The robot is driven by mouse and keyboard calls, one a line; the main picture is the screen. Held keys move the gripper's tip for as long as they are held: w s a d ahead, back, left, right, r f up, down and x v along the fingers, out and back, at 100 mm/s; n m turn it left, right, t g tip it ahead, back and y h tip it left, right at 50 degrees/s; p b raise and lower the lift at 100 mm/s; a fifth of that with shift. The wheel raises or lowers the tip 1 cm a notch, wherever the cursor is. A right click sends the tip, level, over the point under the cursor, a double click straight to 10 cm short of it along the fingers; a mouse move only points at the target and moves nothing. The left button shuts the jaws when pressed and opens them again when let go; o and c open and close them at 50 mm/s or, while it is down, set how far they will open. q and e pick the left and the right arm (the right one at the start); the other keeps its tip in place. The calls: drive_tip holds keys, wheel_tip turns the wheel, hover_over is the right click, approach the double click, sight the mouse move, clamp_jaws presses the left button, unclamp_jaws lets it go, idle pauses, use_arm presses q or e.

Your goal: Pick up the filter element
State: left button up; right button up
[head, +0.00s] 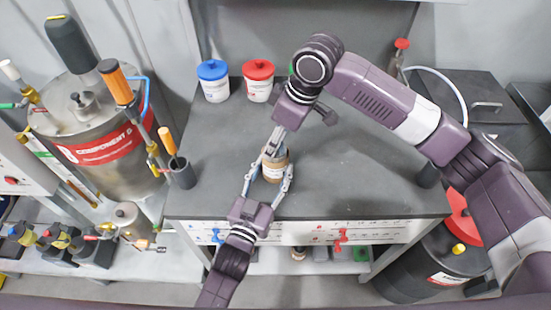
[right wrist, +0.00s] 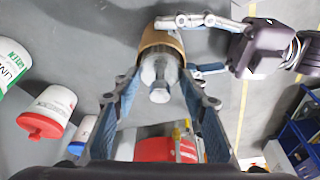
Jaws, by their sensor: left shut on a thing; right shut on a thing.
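A brown cup-like cylinder (head: 274,176) is over the grey worktop, near its middle. In the right wrist view the brown cylinder (right wrist: 153,38) surrounds a pale grey piece (right wrist: 160,72) with a small knob, which looks like the filter element. My left gripper (head: 273,168) has its fingers on both sides of the brown cylinder and is shut on it. My right gripper (head: 274,151) comes down from above; its fingertips (right wrist: 160,80) are shut on the pale grey piece at the cylinder's mouth. The cylinder's bottom is hidden.
A blue-lidded tub (head: 213,82) and a red-lidded tub (head: 258,80) stand at the worktop's back left. A dark cup with an orange-handled tool (head: 181,172) stands at the left edge. A steel tank (head: 90,130) is left. The worktop's right part (head: 360,185) is clear.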

clamp_jaws()
wheel_tip(320, 180, up, 18)
idle(0.3)
use_arm(q)
drive_tip(key=o, duration=1.4)
drive_tip(key=v, duration=1.2)
